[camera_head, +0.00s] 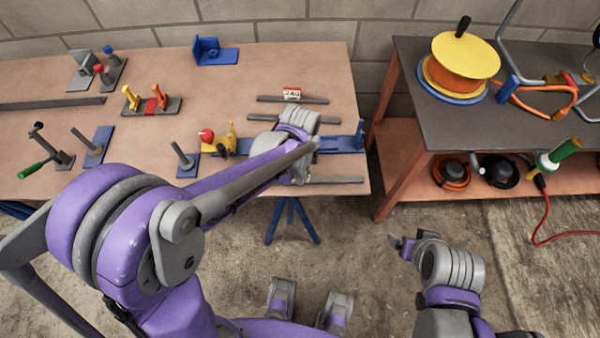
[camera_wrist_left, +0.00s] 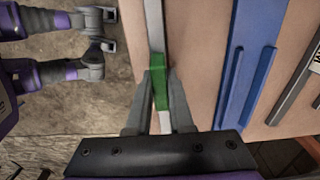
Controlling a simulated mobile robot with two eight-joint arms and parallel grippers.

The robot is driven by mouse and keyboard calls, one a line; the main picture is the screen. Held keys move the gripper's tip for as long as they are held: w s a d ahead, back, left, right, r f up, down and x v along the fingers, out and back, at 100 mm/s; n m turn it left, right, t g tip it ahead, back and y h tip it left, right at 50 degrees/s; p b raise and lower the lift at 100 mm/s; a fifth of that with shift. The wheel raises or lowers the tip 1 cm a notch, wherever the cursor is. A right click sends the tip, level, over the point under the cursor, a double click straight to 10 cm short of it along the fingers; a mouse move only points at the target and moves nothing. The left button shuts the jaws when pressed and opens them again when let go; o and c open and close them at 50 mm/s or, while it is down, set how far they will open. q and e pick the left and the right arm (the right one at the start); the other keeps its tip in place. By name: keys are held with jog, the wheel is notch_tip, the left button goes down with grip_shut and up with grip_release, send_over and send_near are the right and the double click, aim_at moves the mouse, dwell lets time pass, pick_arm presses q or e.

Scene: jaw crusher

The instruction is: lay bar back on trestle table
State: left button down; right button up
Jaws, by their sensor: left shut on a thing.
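The trestle table (camera_head: 230,100) has a tan top and a blue leg showing below its front edge. My left gripper (camera_wrist_left: 159,76) is shut on a grey bar (camera_wrist_left: 154,25) across its green band (camera_wrist_left: 160,90). In the head view the bar's right end (camera_head: 340,180) shows beside the gripper (camera_head: 302,172), at the table's front right edge. Most of the bar is hidden there by my arm. I cannot tell whether the bar touches the top. My right gripper (camera_head: 399,243) hangs over the floor, right of the table; its jaws are unclear.
A blue channel (camera_head: 343,143) lies just behind the bar. Clamps and posts fill the left side. A dark-topped bench (camera_head: 420,70) with a cable reel (camera_head: 460,70) stands right.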

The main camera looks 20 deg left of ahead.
pick_arm(q)
jog(key=shift+f, duration=0.1)
jog(key=c, duration=0.8)
grip_release()
jog(key=shift+r, duration=0.4)
notch_tip(320, 180, up, 12)
jog(key=f+p, duration=0.1)
jog(key=p, duration=0.1)
jog(key=s+a+f+n+t, duration=0.1)
jog(key=s+a+n+t, duration=0.1)
jog(key=s+n, duration=0.5)
jog(key=s+a+f+n+t, duration=0.1)
jog(key=s+a+n+t, duration=0.2)
jog(key=s+a+n, duration=0.2)
jog(key=s+n, duration=0.1)
jog(key=n, duration=0.1)
jog(key=shift+s+f+n, duration=0.25)
jog(key=shift+s+n, duration=0.1)
jog(key=shift+n, duration=0.05)
